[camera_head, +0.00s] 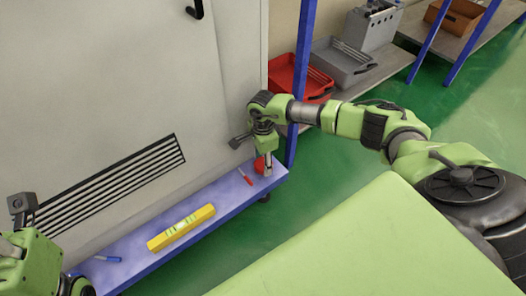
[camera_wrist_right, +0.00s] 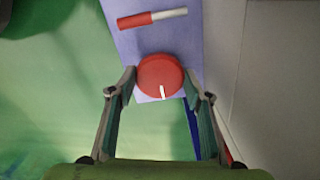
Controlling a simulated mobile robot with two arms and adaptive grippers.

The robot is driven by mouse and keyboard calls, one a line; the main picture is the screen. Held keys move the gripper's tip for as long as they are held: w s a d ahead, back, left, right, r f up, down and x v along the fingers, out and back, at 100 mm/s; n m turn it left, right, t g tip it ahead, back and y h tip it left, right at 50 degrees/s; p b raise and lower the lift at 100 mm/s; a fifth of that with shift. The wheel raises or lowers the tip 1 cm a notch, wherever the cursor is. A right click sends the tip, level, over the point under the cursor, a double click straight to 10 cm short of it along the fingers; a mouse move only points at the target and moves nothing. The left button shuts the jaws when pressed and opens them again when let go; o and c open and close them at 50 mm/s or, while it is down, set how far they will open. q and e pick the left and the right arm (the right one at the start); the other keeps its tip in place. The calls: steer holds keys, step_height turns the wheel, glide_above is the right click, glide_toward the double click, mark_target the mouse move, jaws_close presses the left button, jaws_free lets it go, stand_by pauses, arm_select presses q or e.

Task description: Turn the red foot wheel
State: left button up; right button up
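The red foot wheel (camera_head: 260,165) is at the right end of a blue-violet ledge along the cabinet's base. In the right wrist view it is a round red disc (camera_wrist_right: 160,76) with a white mark pointing to the picture's bottom. My right gripper (camera_head: 265,168) points down at the wheel and partly hides it in the head view. In the wrist view its open fingers (camera_wrist_right: 162,85) stand on either side of the wheel, with narrow gaps visible. My left gripper (camera_head: 40,262) is at the lower left edge, partly cut off; its fingers do not show clearly.
On the ledge (camera_head: 220,205) lie a red-and-white marker (camera_head: 245,177), a yellow spirit level (camera_head: 181,228) and a blue marker (camera_head: 107,259). The grey cabinet (camera_head: 120,80) rises behind. A blue post (camera_head: 302,70) stands right of the wheel; red and grey trays (camera_head: 342,62) sit beyond.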

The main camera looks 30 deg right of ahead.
mark_target(263, 164)
steer(key=o, duration=0.4)
step_height(263, 164, up, 12)
stand_by(0.5)
steer(key=shift+f, duration=0.1)
stand_by(0.3)
